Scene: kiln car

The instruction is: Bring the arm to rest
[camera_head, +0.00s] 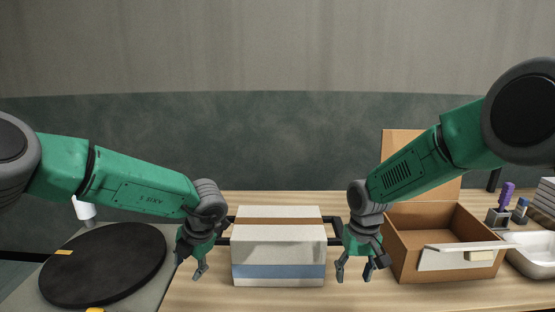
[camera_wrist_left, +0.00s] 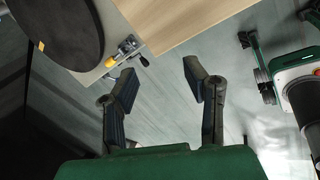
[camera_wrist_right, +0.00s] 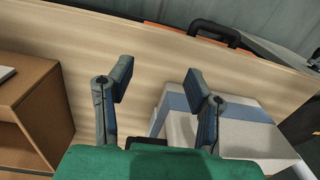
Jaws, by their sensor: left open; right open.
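My left gripper (camera_head: 190,268) is open and empty, fingers pointing down, left of the striped box (camera_head: 278,250). My right gripper (camera_head: 357,272) is open and empty, fingers down, between the striped box and the brown open box (camera_head: 408,262). The striped box is cream with a brown and a blue band and black side handles. It stands on the table; neither gripper holds it.
A black round disc (camera_head: 105,265) lies on a grey stand at the left. The wooden table (camera_head: 210,293) is bare along its front. A white tray (camera_head: 535,252) and a tool holder (camera_head: 497,217) are at the right. A light bar lies across the brown box's front.

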